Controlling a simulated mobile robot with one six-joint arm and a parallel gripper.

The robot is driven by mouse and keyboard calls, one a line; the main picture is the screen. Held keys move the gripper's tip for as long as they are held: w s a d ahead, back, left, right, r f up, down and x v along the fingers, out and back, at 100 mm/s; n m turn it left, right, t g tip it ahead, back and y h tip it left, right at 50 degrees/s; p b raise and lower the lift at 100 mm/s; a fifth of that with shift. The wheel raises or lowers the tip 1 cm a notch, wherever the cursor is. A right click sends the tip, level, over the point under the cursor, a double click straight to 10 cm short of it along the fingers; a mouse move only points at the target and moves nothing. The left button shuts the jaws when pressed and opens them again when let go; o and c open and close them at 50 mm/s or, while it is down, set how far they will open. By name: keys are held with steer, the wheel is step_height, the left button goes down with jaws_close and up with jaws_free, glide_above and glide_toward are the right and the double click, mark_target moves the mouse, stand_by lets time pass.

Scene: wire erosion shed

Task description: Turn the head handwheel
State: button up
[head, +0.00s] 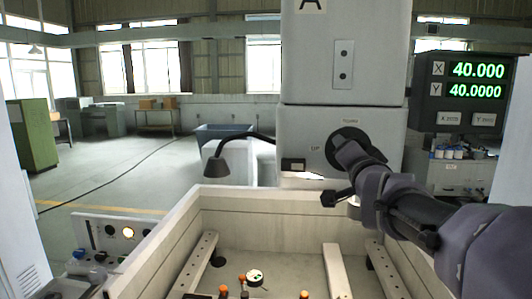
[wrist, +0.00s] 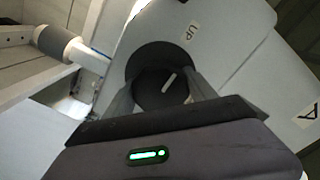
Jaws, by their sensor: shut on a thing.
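The head handwheel (head: 332,150) is a round black wheel on the front of the pale grey machine head (head: 300,125). In the wrist view the handwheel (wrist: 150,62) shows a short white mark on its dark face and an "UP" label beside it. My gripper (head: 349,150) reaches it from the right. In the wrist view the two fingers of my gripper (wrist: 163,92) are at the wheel, one on each side, shut on it. The gripper body hides the near part of the wheel, and in the head view my arm covers much of its right side.
Below the head is an open pale tank (head: 232,205) with rails and several small orange-topped parts. A black flexible lamp (head: 216,168) stands left of the head. A control panel (head: 110,235) is at lower left.

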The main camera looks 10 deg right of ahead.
steer(key=o, duration=1.4)
steer(key=p+v, duration=0.1)
steer(key=v, duration=1.6)
steer(key=shift+s+p, duration=0.25)
steer(key=shift+p, duration=0.05)
steer(key=shift+r, duration=0.1)
